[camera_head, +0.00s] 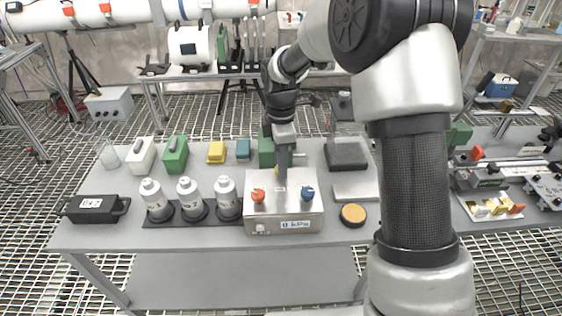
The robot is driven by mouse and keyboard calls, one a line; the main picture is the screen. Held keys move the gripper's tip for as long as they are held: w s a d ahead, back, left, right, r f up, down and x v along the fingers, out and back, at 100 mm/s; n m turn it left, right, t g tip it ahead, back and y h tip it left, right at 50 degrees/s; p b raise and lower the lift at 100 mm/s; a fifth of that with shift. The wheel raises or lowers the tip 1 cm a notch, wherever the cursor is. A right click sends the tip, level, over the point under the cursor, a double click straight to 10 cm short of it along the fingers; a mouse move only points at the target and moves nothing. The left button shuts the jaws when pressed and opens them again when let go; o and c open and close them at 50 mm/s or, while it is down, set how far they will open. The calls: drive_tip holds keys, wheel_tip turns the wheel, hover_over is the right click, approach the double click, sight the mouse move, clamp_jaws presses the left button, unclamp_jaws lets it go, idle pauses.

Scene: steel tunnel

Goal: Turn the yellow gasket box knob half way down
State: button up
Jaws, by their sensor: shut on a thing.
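The steel box (284,211) stands on the grey table, with a "0 kPa" label on its front. An orange knob (258,196) and a blue knob (307,194) show on its top near the front. A small patch of the yellow knob (277,171) shows beside my gripper, toward the back of the box. My gripper (283,178) points down over the box and is shut on the yellow knob. The fingers and arm hide most of the knob, so its turn angle cannot be read.
Three grey-white cylinders (188,195) stand left of the box. A yellow block (216,152), green cases and a teal block are behind. A dark plate (346,154) and a round tan-topped disc (353,214) lie right. A black case (91,207) is far left.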

drive_tip(key=m+p, duration=0.1)
drive_tip(key=m, duration=1)
drive_tip(key=shift+p, duration=0.3)
drive_tip(key=m, duration=0.3)
drive_tip(key=shift+m, duration=0.3)
drive_tip(key=m+p, duration=0.1)
drive_tip(key=m, duration=0.5)
drive_tip(key=shift+r, duration=0.1)
drive_tip(key=shift+m+p, duration=0.55)
drive_tip(key=shift+m, duration=2.05)
drive_tip(key=o, duration=1.1)
drive_tip(key=shift+c, duration=0.2)
